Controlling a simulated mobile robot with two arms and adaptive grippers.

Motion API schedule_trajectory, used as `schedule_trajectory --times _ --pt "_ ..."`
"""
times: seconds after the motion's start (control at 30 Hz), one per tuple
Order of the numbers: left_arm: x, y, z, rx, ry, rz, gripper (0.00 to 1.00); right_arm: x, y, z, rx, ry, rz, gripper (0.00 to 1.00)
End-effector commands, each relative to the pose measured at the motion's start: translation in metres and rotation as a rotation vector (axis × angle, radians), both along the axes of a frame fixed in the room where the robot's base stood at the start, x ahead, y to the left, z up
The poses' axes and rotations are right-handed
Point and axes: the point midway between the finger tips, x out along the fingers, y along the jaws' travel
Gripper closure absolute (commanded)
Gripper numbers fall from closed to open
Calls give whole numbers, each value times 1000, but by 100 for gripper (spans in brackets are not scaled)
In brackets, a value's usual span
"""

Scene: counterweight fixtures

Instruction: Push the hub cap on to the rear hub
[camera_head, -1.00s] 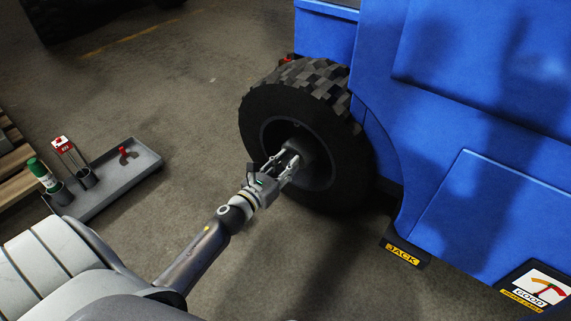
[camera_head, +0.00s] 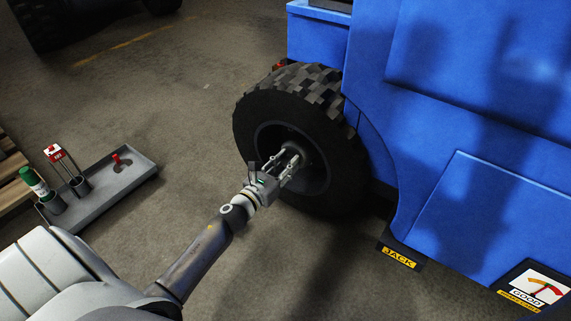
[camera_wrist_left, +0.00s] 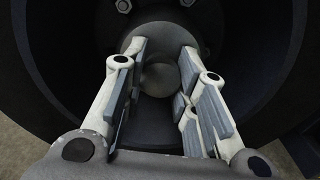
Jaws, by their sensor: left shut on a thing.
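The rear wheel (camera_head: 258,120) has a chunky black tyre and a dark recessed rim, with the hub at its middle. My left gripper (camera_head: 292,155) reaches in from the left to the middle of this wheel. In the left wrist view its two fingers (camera_wrist_left: 158,90) are shut on a round, dark grey cap (camera_wrist_left: 160,76), which I take for the hub cap. The cap is in line with the hub, but I cannot tell whether it is seated or a little apart. Bolts (camera_wrist_left: 124,6) show on the wheel beyond it. My right gripper is out of view.
The blue vehicle body (camera_head: 440,130) rises close to the right of the wheel. A black block marked JACK (camera_head: 399,257) and a gauge (camera_head: 540,288) sit low on the right. A grey tray (camera_head: 115,187) with a red piece, a green-capped bottle and a red-topped item stands on the floor at left.

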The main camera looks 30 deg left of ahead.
Motion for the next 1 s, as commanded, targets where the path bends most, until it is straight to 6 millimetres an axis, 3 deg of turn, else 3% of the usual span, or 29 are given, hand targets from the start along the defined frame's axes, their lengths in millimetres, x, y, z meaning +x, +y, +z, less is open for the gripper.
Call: schedule_trajectory --times 0.47,0.5,0.7,1.0 --pt "1 0 1 1 -1 0 100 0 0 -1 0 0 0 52" --pt "2 0 1 1 -1 0 72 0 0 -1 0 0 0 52" --pt "1 0 1 1 -1 0 48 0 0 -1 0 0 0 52" --pt "0 0 -1 0 1 0 48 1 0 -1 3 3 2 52"
